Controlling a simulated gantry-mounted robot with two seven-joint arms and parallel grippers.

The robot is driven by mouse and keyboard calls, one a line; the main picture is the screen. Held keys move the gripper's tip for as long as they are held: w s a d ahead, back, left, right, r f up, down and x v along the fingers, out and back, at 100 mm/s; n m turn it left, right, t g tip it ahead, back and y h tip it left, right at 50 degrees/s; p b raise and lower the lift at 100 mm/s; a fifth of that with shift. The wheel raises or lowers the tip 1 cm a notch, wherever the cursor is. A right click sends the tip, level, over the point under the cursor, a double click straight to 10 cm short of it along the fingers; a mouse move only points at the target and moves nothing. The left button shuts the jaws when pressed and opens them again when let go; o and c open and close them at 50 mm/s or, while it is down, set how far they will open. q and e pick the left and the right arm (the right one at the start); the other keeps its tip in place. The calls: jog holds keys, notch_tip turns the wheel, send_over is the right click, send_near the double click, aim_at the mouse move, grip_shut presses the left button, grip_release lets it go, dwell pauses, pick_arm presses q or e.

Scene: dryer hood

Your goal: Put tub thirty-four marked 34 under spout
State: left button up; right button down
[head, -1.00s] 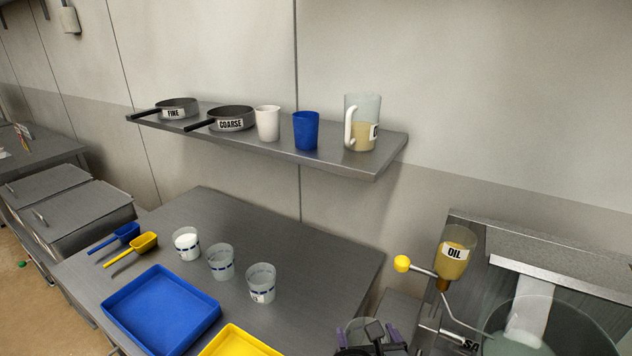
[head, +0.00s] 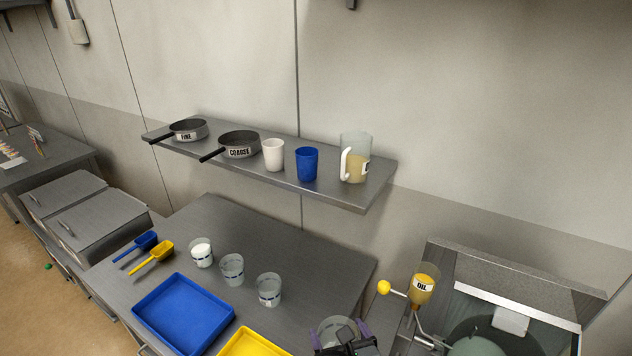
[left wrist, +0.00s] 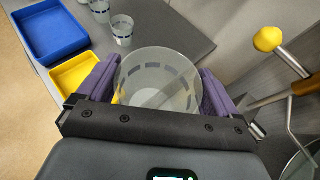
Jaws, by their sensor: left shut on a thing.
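My left gripper (left wrist: 160,88) is shut on a clear round tub (left wrist: 160,70) with a broken dark blue band. The tub fills the space between the purple fingers, and I look down into it. No number is readable on it. In the head view the tub (head: 338,329) and left gripper (head: 345,341) are at the bottom edge, right of the steel table. To their right is a dispenser with an amber cup marked OIL (head: 423,288) and a yellow ball lever (head: 384,287). I cannot clearly make out the spout. My right gripper is not in view.
Three similar clear tubs (head: 232,268) stand on the steel table (head: 320,262), near blue and yellow scoops. A blue tray (head: 183,312) and yellow tray (head: 252,343) lie in front. A wall shelf (head: 342,196) holds pans, cups and a jug. A steel basin is at right.

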pick_arm(q)
jog(key=w+a+r+m+h+p, duration=0.1)
jog(key=a+r+p, duration=0.6)
jog(key=a+r, duration=0.5)
jog(key=w+a+r+m+h+p, duration=0.1)
jog(key=a+r+p, duration=0.7)
jog(key=a+r, duration=0.5)
notch_tip(320, 180, up, 5)
jog(key=shift+a+r+h, duration=0.15)
jog(key=shift+a+h, duration=0.15)
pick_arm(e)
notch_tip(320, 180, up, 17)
pick_arm(q)
jog(key=shift+m, duration=0.3)
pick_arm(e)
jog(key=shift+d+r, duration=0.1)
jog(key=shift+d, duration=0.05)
